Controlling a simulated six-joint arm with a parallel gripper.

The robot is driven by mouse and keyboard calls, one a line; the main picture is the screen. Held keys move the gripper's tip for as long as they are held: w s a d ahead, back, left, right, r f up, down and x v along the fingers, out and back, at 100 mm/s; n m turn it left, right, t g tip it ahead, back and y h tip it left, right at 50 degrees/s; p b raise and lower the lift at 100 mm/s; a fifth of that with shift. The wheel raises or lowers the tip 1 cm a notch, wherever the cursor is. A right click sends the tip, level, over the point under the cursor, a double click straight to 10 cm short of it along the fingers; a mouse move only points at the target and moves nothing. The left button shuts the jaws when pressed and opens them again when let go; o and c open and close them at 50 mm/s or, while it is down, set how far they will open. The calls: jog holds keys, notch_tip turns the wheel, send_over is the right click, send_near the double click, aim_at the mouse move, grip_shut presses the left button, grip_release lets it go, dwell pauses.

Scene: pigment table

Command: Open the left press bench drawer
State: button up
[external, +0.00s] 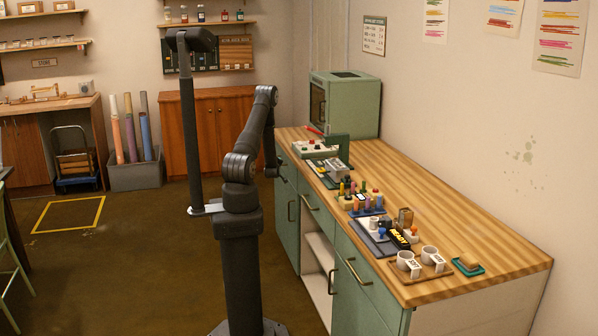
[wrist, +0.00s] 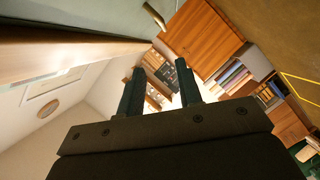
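The press bench (external: 455,245) is green with a striped wooden top and runs along the right wall. Its left, far-end drawer front (external: 285,165) is partly hidden by my arm and looks shut. My gripper (external: 271,165) hangs beside this end, near the drawer front; whether it touches cannot be told. In the wrist view, the two dark fingers of my gripper (wrist: 160,90) stand apart with nothing between them. A brass handle (wrist: 154,16) on a green front shows above and beyond the fingers, not between them.
A middle drawer handle (external: 309,203) and a near drawer handle (external: 357,271) stick out along the bench front. Cups on a wooden tray (external: 437,273), bottles and a green cabinet (external: 345,103) stand on top. Open floor (external: 150,260) lies left of my base.

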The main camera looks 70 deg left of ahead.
jog(key=f+x, duration=0.1)
jog(key=x, duration=1.6)
jog(key=shift+w+a, duration=0.1)
jog(key=shift+a, duration=0.05)
grip_shut()
